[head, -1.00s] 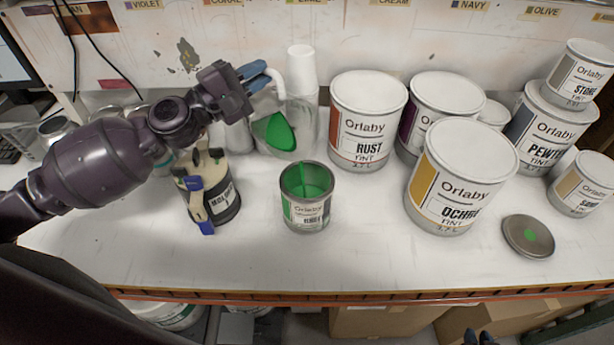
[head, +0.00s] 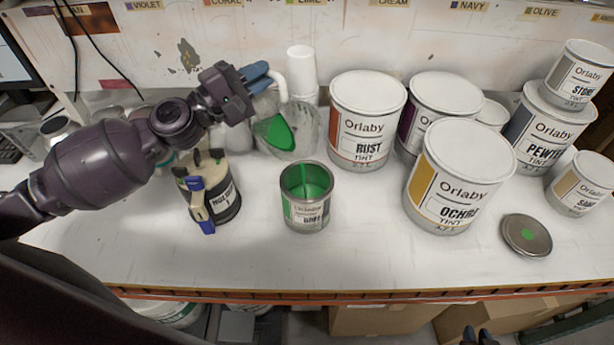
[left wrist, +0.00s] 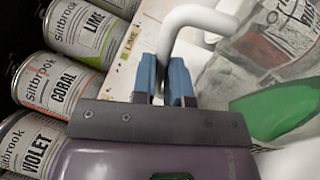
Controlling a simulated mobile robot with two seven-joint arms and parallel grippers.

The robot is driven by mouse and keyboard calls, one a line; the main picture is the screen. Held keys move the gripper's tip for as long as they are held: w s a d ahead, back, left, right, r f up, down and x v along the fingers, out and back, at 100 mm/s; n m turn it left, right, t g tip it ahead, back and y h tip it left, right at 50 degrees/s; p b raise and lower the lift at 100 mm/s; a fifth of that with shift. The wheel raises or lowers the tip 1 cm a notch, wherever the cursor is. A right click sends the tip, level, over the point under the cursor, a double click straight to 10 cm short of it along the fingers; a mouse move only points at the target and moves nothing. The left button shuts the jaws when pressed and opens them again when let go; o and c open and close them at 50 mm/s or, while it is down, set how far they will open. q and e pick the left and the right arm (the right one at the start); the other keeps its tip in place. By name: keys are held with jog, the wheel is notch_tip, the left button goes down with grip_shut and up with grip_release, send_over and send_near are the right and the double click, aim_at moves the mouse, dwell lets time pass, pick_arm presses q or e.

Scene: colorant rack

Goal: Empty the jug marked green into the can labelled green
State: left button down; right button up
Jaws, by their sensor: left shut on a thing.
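My left gripper (head: 257,82) is shut on the white handle of a clear jug (head: 303,134). The handle (left wrist: 190,22) shows between the blue fingers in the left wrist view. The jug is tilted, with green liquid (head: 275,132) gathered at its lower left side. Its marking cannot be read. The open can (head: 307,216), with a green patch on its blurred label, stands upright in front of and below the jug. Green paint shows inside it, with a brighter streak that may be a stream.
The rust tin (head: 366,120) and ochre tin (head: 458,180) stand to the right. A lid with a green dot (head: 526,236) lies at the right. The bench front is clear.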

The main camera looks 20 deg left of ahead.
pick_arm(q)
jog(key=shift+s+d+r+m+g+h+p, duration=0.3)
jog(key=shift+s+d+r+m+p, duration=0.45)
jog(key=shift+p, duration=0.5)
pick_arm(e)
jog(key=shift+s+r, duration=0.5)
jog(key=shift+r, duration=0.05)
dwell(1.4)
